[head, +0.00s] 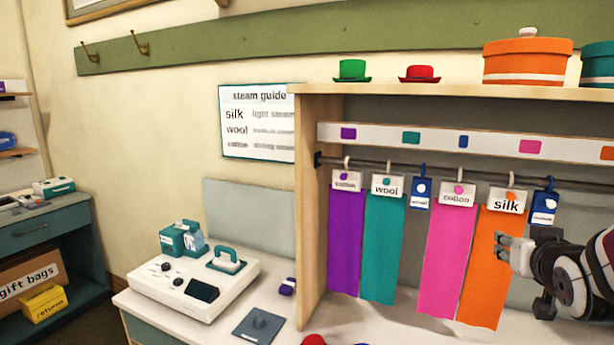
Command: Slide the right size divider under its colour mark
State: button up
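Two blue dividers hang by hooks on the dark rail (395,168). One divider (421,193) hangs between the teal and pink cloths; the other divider (544,208) hangs right of the orange cloth. Their print is too small to read. Above, a white strip (380,135) carries purple (348,133), teal (411,138), blue (463,142), pink (530,147) and orange (607,153) colour marks. My gripper (505,248) is at the right, before the orange cloth and below the right divider. Its finger opening is unclear.
Purple (346,240), teal (383,248), pink (451,260) and orange (492,270) cloths hang with white tags. A wooden side panel (312,200) bounds the rack at left. A white machine (195,284) stands on the counter. Hats and an orange box (527,62) sit above.

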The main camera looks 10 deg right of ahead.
aim_at(552, 206)
jog(key=s+d+r+m+t+h+p, duration=0.1)
jog(key=s+d+r+t+h+p, duration=0.15)
jog(key=s+d, duration=0.45)
jog(key=shift+t, duration=0.25)
jog(key=x, duration=1.1)
jog(key=r+x, duration=0.1)
jog(key=x, duration=0.4)
jog(key=shift+w+d, duration=0.2)
jog(key=shift+d, duration=0.05)
grip_shut()
